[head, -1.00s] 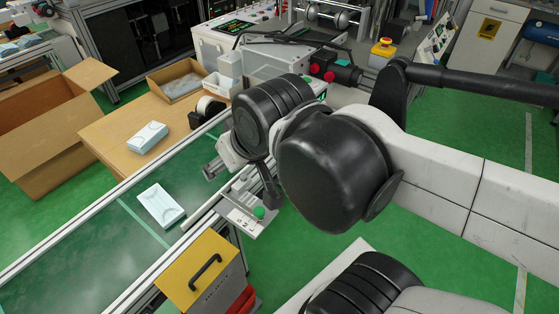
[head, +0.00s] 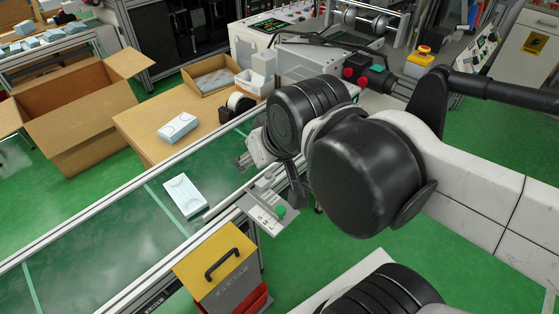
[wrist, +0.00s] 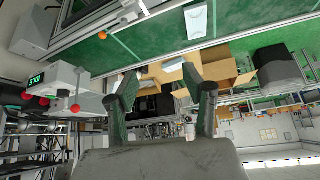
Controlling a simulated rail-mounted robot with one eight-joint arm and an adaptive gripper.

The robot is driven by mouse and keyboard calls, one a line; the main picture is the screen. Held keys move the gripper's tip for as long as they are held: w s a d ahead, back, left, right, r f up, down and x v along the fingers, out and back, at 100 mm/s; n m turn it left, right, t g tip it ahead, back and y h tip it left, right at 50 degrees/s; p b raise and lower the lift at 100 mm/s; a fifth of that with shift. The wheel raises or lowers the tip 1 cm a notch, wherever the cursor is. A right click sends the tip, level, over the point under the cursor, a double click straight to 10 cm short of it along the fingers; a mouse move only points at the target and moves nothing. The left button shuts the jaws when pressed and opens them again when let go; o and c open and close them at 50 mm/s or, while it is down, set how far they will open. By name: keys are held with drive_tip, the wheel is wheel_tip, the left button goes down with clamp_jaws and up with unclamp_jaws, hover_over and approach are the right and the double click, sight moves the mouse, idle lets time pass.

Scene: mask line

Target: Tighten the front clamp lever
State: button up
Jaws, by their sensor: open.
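A small lever with a green ball knob (head: 281,212) stands on a pale plate (head: 262,215) at the near edge of the conveyor; I take it for the front clamp lever, but its exact angle is too small to tell. In the wrist view a lever with an orange ball (wrist: 102,36) shows beside the conveyor rail, at upper left; I cannot tell whether it is a clamp lever. My gripper (wrist: 160,80) is open and empty, with its two dark fingers well apart. In the head view my arm hides most of it.
The green conveyor (head: 110,235) carries a pale mask pack (head: 183,195). A yellow-topped box (head: 213,262) stands close in front of the plate. A wooden table (head: 150,130) and open carton (head: 80,120) lie beyond. A machine with red knobs (wrist: 75,108) is at left in the wrist view.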

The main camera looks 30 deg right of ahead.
drive_tip(key=shift+w+d, duration=0.2)
drive_tip(key=shift+w, duration=0.2)
drive_tip(key=shift+c, duration=1.3)
drive_tip(key=shift+m+g, duration=0.3)
drive_tip(key=shift+m, duration=0.1)
drive_tip(key=w+d, duration=0.1)
drive_tip(key=w, duration=0.2)
drive_tip(key=w+d+b, duration=0.1)
drive_tip(key=shift+w+d+f, duration=0.2)
drive_tip(key=shift+w+d, duration=0.1)
clamp_jaws()
drive_tip(key=w+d+f+m+g+h+b, duration=0.1)
drive_tip(key=w+d+f+m+g+b, duration=0.1)
drive_tip(key=w+d+f, duration=1.5)
drive_tip(key=shift+w+d+f+m+g+b, duration=0.35)
drive_tip(key=shift+w+d+m+b, duration=0.35)
drive_tip(key=shift+d, duration=0.55)
